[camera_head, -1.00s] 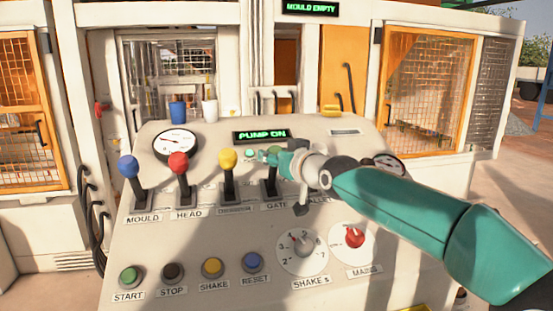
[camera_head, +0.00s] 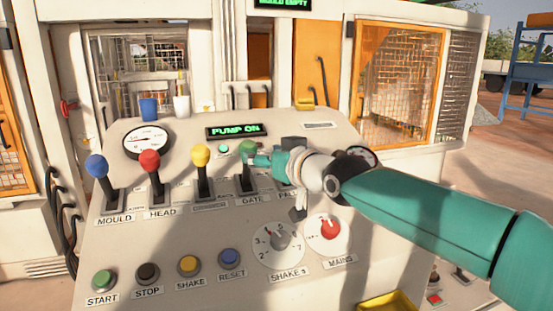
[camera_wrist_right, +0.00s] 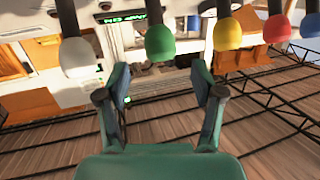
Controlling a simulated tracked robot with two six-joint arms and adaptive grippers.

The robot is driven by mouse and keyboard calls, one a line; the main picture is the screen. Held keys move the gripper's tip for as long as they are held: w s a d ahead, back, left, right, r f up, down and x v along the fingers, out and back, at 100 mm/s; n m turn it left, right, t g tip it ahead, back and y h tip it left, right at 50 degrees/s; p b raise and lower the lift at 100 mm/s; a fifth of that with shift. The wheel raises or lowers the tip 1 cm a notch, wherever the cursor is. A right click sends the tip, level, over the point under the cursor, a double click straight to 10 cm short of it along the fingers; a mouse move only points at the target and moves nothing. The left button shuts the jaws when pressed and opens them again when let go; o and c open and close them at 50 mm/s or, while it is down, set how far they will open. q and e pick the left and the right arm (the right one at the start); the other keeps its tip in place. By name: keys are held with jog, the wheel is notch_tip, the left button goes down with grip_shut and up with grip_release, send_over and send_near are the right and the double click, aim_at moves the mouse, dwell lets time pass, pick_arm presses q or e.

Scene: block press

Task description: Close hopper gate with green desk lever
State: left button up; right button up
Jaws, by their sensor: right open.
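The green-knobbed gate lever (camera_head: 247,147) stands above the GATE label on the sloped desk. My right gripper (camera_head: 262,160) is at the right of this knob and partly covers its lower side. In the right wrist view the green knob (camera_wrist_right: 160,42) hangs ahead of the open fingers of my right gripper (camera_wrist_right: 162,82), roughly in line with the gap between them. The fingers are empty. Whether a finger touches the lever I cannot tell. The hopper gate itself cannot be made out. My left gripper is not in view.
Blue (camera_head: 96,166), red (camera_head: 150,162) and yellow (camera_head: 201,156) levers stand left of the green one. A white knob (camera_wrist_right: 78,57) is close by on its other side, mostly hidden by my arm in the head view. The display (camera_head: 234,131) reads PUMP ON. Buttons and dials fill the desk's front.

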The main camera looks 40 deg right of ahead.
jog(key=s, duration=0.4)
jog(key=shift+s+a+r, duration=0.15)
jog(key=shift+s+r, duration=0.1)
jog(key=shift+s, duration=0.15)
